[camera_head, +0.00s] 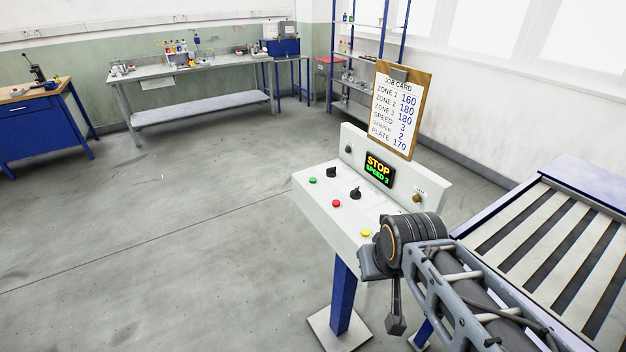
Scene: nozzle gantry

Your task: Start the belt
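The control panel (318,204) stands on a blue post, with a white sloping top. It has a green button (312,180) at the far left, a red button (336,203) nearer and a yellow button (365,233) at the near edge. Two black knobs (354,193) sit among them. The belt (540,250) has pale slats and lies at the right. My arm reaches in from the lower right and covers the panel's near right part. My gripper's fingers cannot be made out.
A job card (394,110) stands above the panel, listing zones 160, 180, 180, speed 3 and plate 170. A metal workbench (195,97) and a blue cabinet (40,130) stand behind. The floor left of the panel is clear.

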